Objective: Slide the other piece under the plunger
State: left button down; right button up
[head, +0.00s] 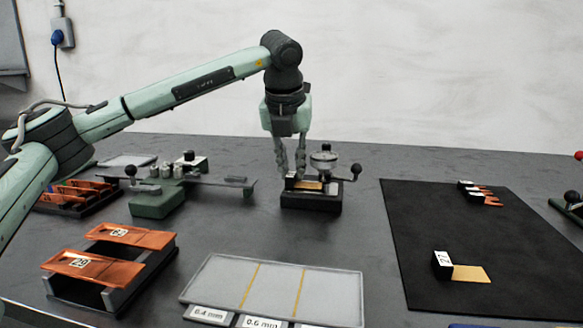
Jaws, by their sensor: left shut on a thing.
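A small press with a round silver plunger head (324,157) and a black ball lever stands on a dark base (310,202) at mid-table. My left gripper (291,176) reaches down at the press's left side. It is shut on a small piece with a black block and a brass-coloured strip (309,185), which lies at the base and points right towards the plunger. The fingers partly hide the block, and I cannot tell how far the strip reaches under the plunger. Another piece, a black block labelled 27 with a brass-coloured strip (469,273), lies on the black mat (430,225). My right gripper is out of view.
Several copper-pronged pieces (482,192) lie at the mat's back. A sectioned grey tray (225,280) with thickness labels lies in front. A rack with numbered copper plates (110,262), a green lever tool (157,200) and another copper rack (72,196) stand left.

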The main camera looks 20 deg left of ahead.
pick_arm(q)
jog(key=shift+w+d, duration=0.15)
jog(key=shift+d, duration=0.45)
dwell(1.1)
jog(key=shift+d+f, duration=0.1)
dwell(0.5)
jog(key=c, duration=1.8)
grip_release()
jog(key=shift+c, duration=0.2)
jog(key=shift+w+d+r+p, duration=0.15)
jog(key=shift+r+p, duration=0.55)
jog(key=shift+r, duration=0.9)
jog(key=o, duration=0.6)
jog(key=shift+f, duration=0.1)
